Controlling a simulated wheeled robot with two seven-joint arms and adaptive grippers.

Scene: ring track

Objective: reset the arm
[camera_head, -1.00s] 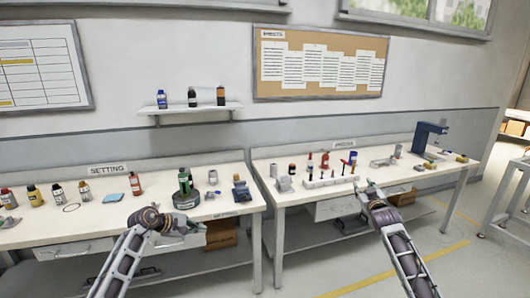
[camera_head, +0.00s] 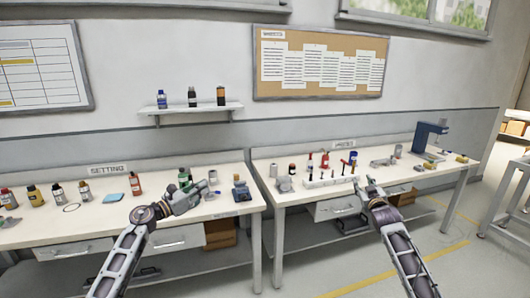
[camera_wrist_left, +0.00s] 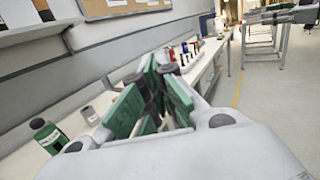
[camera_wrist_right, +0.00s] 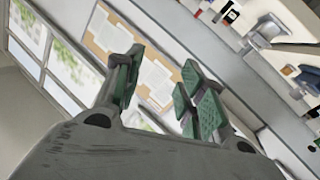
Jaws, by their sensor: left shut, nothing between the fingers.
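My left gripper (camera_head: 204,186) is above the right part of the left bench (camera_head: 100,228), pointing right. In the left wrist view its green-padded fingers (camera_wrist_left: 158,88) are together with nothing between them. My right gripper (camera_head: 368,184) is over the front edge of the right bench (camera_head: 290,194). In the right wrist view its green-padded fingers (camera_wrist_right: 158,78) stand apart and the space between them is empty. A green bottle (camera_head: 184,176) stands behind my left gripper, which hides its lower part. The bottle also shows at lower left in the left wrist view (camera_wrist_left: 46,134).
Small bottles, including a red one (camera_head: 136,184), stand on the left bench. A blue holder (camera_head: 241,190) stands near its right end. The right bench carries a white rack (camera_head: 330,182) and a blue press (camera_head: 428,140). A wall shelf (camera_head: 190,110) holds three bottles. A gap separates the benches.

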